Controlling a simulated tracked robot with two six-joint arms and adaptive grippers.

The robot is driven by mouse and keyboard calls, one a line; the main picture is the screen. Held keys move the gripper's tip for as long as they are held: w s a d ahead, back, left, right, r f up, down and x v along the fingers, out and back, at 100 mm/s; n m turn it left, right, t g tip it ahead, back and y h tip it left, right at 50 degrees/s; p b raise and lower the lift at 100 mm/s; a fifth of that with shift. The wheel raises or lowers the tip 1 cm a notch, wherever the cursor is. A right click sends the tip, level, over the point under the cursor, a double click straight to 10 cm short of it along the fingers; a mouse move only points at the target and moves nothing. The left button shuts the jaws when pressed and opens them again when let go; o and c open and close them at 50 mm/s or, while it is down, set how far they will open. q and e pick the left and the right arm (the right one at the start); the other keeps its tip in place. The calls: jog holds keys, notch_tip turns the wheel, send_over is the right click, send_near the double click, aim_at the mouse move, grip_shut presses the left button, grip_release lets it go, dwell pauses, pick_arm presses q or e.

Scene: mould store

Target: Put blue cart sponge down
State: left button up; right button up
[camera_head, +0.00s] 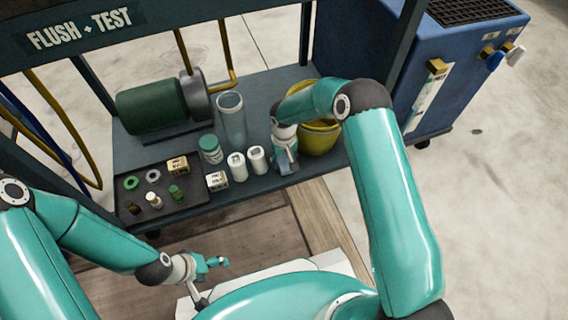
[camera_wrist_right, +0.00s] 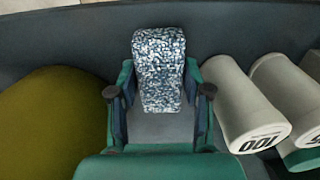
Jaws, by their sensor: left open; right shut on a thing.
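The blue cart sponge (camera_wrist_right: 158,72) is a speckled blue-and-white block, seen in the right wrist view between the two fingers of my right gripper (camera_wrist_right: 157,100). My right gripper is shut on it. In the camera_head view my right gripper (camera_head: 286,158) points down at the front edge of the cart's shelf (camera_head: 270,100), just right of two white cylinders. The sponge is mostly covered by the gripper there. I cannot tell whether it touches the shelf. My left gripper (camera_head: 217,262) is open and empty, low in front of the cart.
A yellow bucket (camera_head: 318,138) stands close beside my right gripper. White cylinders (camera_head: 257,160), a clear cylinder (camera_head: 231,120), a green-lidded jar (camera_head: 210,149) and a dark tray (camera_head: 135,185) with small parts stand to the left. A blue cabinet (camera_head: 450,70) is on the right.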

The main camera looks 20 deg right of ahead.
jog(key=shift+f, duration=0.8)
jog(key=o, duration=1.2)
jog(key=shift+o, duration=0.2)
